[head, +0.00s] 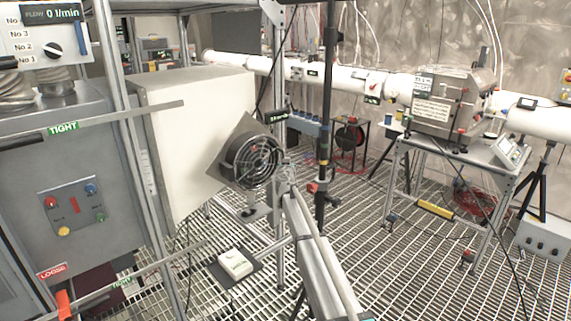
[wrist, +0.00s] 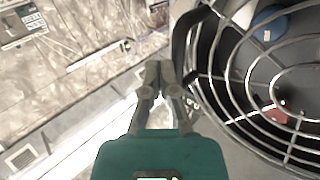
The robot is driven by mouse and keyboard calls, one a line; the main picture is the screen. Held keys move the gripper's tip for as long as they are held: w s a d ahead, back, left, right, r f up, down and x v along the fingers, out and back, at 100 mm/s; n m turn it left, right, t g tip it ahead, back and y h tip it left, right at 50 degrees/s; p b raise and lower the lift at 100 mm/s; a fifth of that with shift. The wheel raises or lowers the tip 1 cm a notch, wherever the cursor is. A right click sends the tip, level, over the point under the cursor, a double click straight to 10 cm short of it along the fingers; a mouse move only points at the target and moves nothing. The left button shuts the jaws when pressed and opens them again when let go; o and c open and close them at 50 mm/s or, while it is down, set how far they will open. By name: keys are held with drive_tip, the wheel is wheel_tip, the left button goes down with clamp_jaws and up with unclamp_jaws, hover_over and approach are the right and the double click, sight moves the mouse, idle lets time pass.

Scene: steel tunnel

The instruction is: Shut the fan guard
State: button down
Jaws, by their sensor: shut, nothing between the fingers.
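The fan guard (head: 262,158) is a round cage of wire rings. In the head view it is at the middle, in front of a dark square plate (head: 232,150) on the side of a pale box. In the wrist view the guard (wrist: 232,85) fills the right side, with a dark strip (wrist: 186,40) along its left edge. My gripper (wrist: 160,68) is shut and empty, just left of the guard's rim; I cannot tell whether it touches. In the head view my gripper (head: 284,168) is small and partly merged with the guard. How far the guard stands from the plate is unclear.
A black upright pole (head: 326,110) stands just right of my gripper. The large pale box (head: 190,125) is on the left, behind a steel frame post (head: 135,130). A white device (head: 235,264) lies on the grating below. Through the guard's wires, blue and red parts show.

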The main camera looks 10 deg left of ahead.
drive_tip(key=shift+w+a, duration=0.1)
drive_tip(key=shift+a, duration=0.2)
drive_tip(key=s+d, duration=0.1)
drive_tip(key=s, duration=1.1)
drive_tip(key=shift+d, duration=0.3)
drive_tip(key=shift+s, duration=0.1)
